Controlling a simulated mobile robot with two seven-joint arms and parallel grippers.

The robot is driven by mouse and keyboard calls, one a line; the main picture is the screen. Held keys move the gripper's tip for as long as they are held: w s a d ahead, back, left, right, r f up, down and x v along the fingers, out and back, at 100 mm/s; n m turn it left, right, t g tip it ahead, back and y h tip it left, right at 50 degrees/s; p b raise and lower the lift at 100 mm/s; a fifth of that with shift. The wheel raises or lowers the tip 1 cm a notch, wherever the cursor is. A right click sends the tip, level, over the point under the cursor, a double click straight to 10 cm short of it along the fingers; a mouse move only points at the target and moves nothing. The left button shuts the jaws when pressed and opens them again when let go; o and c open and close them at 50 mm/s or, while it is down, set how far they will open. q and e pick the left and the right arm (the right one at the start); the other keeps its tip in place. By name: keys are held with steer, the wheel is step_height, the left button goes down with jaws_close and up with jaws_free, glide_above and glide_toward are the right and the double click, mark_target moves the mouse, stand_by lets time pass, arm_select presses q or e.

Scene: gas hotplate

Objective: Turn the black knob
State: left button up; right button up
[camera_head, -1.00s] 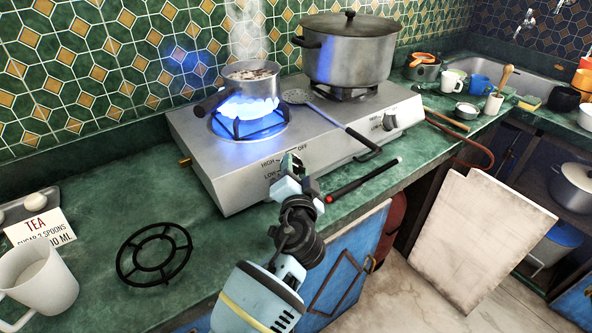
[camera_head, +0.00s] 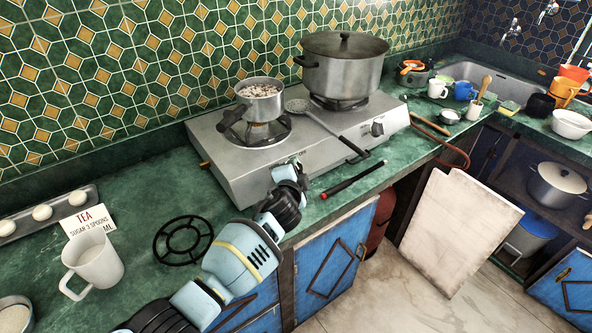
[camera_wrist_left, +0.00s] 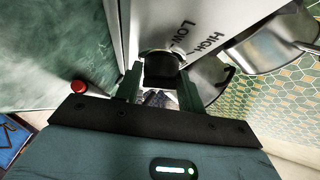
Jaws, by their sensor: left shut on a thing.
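My left gripper (camera_head: 290,170) is at the front panel of the steel gas hotplate (camera_head: 229,170), at its left burner's side. In the left wrist view, the black knob (camera_wrist_left: 160,68) sits between the two green fingers of my left gripper (camera_wrist_left: 159,88), which is shut on it. LOW and HIGH are printed on the panel beside it. In the head view my gripper hides this knob. The left burner under the small pot (camera_head: 262,101) shows no flame. My right gripper is in neither view.
A large lidded pot (camera_head: 343,75) stands on the right burner. A slotted spoon (camera_head: 325,127) lies across the hotplate. A black and red lighter (camera_head: 352,180) lies in front. A mug (camera_head: 95,262) and a burner grate (camera_head: 183,240) are on the counter at left.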

arm_select(q)
steer(key=shift+w+r+m+g+h, duration=0.1)
steer(key=shift+r+m+g+h, duration=0.2)
steer(key=shift+m+g, duration=0.3)
steer(key=shift+f+m+g, duration=0.2)
steer(key=shift+m+g, duration=0.3)
steer(key=shift+m, duration=0.4)
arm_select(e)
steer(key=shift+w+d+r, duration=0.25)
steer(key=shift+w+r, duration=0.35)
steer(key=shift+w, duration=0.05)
arm_select(q)
steer(key=shift+f, duration=0.1)
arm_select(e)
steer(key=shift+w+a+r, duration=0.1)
arm_select(q)
steer(key=o, duration=0.9)
steer(key=shift+o, duration=0.2)
steer(key=v, duration=0.8)
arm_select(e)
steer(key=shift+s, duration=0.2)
